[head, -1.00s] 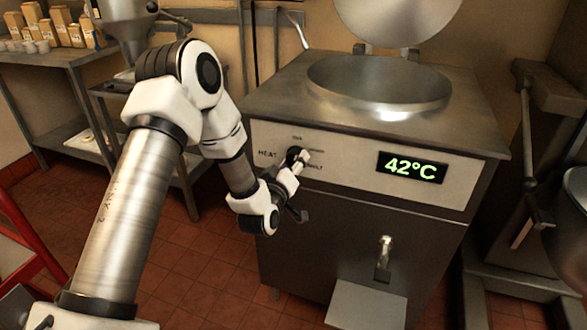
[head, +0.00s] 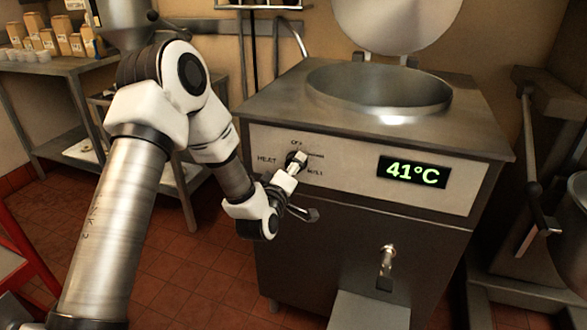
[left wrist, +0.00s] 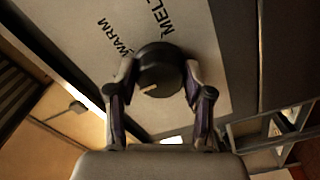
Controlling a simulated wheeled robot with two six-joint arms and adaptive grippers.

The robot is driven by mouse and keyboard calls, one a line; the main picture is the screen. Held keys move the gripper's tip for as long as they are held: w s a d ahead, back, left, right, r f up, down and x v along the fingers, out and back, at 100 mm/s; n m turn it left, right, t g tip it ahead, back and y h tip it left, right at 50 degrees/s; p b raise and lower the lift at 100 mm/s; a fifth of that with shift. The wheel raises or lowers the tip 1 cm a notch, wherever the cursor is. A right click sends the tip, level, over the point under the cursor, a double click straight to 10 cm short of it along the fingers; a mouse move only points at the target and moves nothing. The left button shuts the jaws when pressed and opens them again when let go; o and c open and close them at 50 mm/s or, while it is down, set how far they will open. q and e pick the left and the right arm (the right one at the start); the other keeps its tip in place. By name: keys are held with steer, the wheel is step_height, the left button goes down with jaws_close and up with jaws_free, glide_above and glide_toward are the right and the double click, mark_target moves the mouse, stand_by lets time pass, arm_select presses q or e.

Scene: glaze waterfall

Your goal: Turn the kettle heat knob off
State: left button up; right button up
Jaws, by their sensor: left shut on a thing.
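The kettle heat knob (left wrist: 160,70) is a dark round dial on the kettle's pale front panel (head: 345,168). Labels for off, warm and melt stand around it. In the left wrist view a pale pointer mark shows on its lower left part, on the side away from the melt label. The off label is out of sight there, so I cannot tell exactly where the mark points. My left gripper (head: 295,163) is shut on the knob, one finger on each side. It also shows in the left wrist view (left wrist: 160,79). My right gripper is not in view.
The kettle's display (head: 413,172) reads 41°C. Its bowl (head: 380,90) is open on top, and a spout (head: 385,262) sticks out below. A side table (head: 40,66) with cartons stands at left. A red frame (head: 15,245) is at the lower left.

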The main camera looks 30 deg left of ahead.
arm_select(q)
steer(key=o, duration=1.2)
steer(key=shift+c, duration=0.2)
steer(key=v, duration=0.7)
steer(key=shift+s, duration=0.2)
